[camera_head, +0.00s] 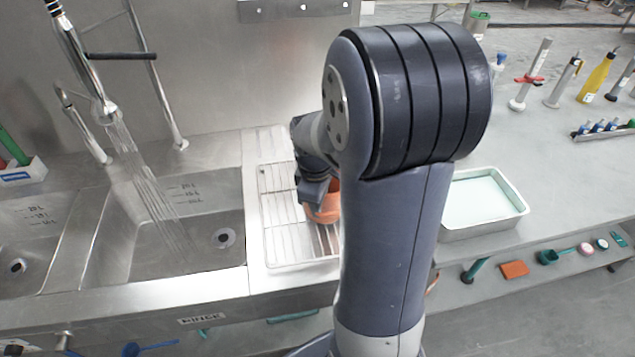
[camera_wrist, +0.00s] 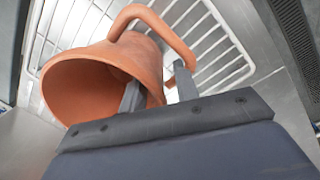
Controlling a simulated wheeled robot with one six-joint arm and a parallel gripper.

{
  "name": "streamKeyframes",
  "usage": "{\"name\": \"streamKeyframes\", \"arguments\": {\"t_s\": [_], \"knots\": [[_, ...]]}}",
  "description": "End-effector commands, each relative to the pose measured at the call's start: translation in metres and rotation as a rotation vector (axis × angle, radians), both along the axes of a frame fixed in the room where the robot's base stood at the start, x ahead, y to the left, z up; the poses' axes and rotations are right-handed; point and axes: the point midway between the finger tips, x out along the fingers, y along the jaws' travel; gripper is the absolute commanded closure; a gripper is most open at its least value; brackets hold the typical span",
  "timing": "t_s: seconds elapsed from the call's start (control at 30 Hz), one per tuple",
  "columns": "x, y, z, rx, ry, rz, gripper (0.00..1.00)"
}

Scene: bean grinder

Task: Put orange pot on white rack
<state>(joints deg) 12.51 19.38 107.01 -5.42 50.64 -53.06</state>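The orange pot (camera_wrist: 80,88) lies tilted in the wrist view, its mouth facing left and its looped handle (camera_wrist: 160,18) at the top. In the head view the pot (camera_head: 326,208) is at the right part of the white rack (camera_head: 287,232), partly hidden by my arm. The wire rack also shows behind the pot in the wrist view (camera_wrist: 217,42). My gripper (camera_wrist: 160,82) is at the pot, one finger over its mouth and the other beyond the rim near the handle. The fingers stand apart with a visible gap. Whether the pot rests fully on the rack is unclear.
A sink (camera_head: 190,235) with running water lies left of the rack. A white tray (camera_head: 482,203) stands on the counter to the right of my arm. Several tools and bottles, including a yellow bottle (camera_head: 596,78), stand at the back right.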

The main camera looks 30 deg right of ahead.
Motion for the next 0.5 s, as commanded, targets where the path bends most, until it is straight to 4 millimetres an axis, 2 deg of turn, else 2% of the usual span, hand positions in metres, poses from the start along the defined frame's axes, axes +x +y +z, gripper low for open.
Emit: {"name": "streamKeyframes", "arguments": {"t_s": [0.3,0.5], "knots": [[-0.002,0.006,0.07,-0.001,-0.006,0.0,0.7],[-0.003,0.008,0.098,0.0,-0.004,0.0,0.7]]}}
